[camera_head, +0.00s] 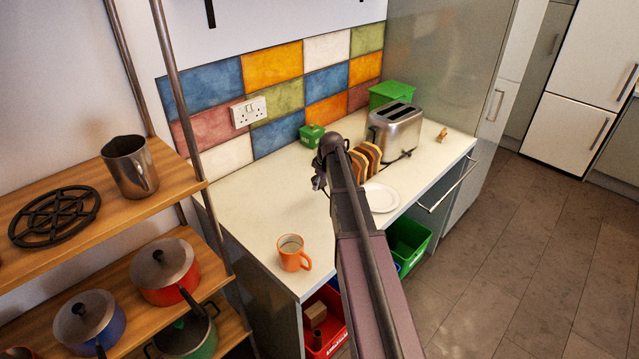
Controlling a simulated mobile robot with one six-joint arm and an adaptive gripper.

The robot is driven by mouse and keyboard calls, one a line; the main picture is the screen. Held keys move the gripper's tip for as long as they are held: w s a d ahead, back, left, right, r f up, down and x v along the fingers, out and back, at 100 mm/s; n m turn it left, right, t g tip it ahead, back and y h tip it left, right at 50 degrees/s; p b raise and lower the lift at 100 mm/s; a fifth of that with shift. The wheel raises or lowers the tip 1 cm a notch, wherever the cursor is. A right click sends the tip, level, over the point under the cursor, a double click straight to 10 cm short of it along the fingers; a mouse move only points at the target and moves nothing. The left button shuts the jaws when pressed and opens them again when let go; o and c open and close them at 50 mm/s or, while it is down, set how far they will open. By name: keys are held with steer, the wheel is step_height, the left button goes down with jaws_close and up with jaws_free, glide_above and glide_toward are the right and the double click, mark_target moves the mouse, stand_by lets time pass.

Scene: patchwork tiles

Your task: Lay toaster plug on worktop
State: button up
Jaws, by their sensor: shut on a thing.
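The toaster (395,128) is silver with two slots and stands at the right part of the cream worktop (255,200). A short stretch of its dark cord (406,154) shows at its front; the rest is lost behind the bread and my arm. My gripper (319,182) is over the middle of the worktop, seen small and partly covered by my own arm. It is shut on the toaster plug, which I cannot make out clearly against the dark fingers. The wall socket (248,111) on the tiles shows no plug in it.
An orange mug (293,253) stands near the front left edge. Bread slices in a rack (368,160), a white plate (381,197) and a small green box (312,136) are near my arm. The worktop's left half is mostly clear. Shelves with pans (166,272) stand left.

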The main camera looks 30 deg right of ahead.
steer(key=shift+f+b, duration=2.3)
steer(key=shift+f, duration=0.25)
steer(key=o, duration=1.3)
steer(key=shift+w+r, duration=0.1)
steer(key=shift+r, duration=0.05)
